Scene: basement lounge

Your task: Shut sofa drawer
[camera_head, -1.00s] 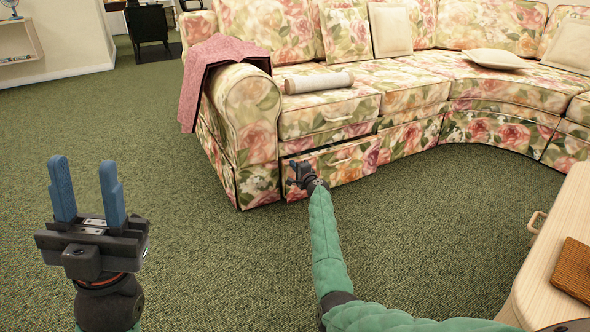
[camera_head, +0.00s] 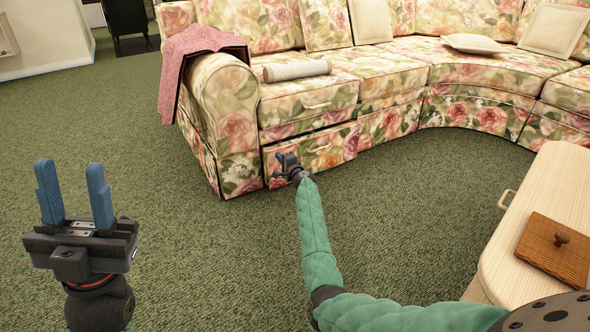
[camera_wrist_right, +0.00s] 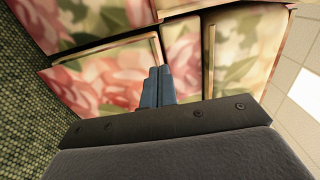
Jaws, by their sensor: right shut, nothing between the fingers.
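The floral sofa (camera_head: 300,95) stands across the back of the head view. Its drawer (camera_head: 330,150) is low at the sofa's left end, and its front stands slightly out from the sofa, with a dark gap along its top. My right gripper (camera_head: 284,158) is shut and empty at the left part of the drawer front. In the right wrist view its blue fingers (camera_wrist_right: 158,85) are together against or very near the floral drawer front (camera_wrist_right: 105,75); contact cannot be told for sure. My left gripper (camera_head: 75,195) is open and empty, raised over the carpet at the left.
A pink blanket (camera_head: 195,60) hangs over the sofa arm and a rolled bolster (camera_head: 297,70) lies on the seat. Green carpet (camera_head: 400,220) in front is clear.

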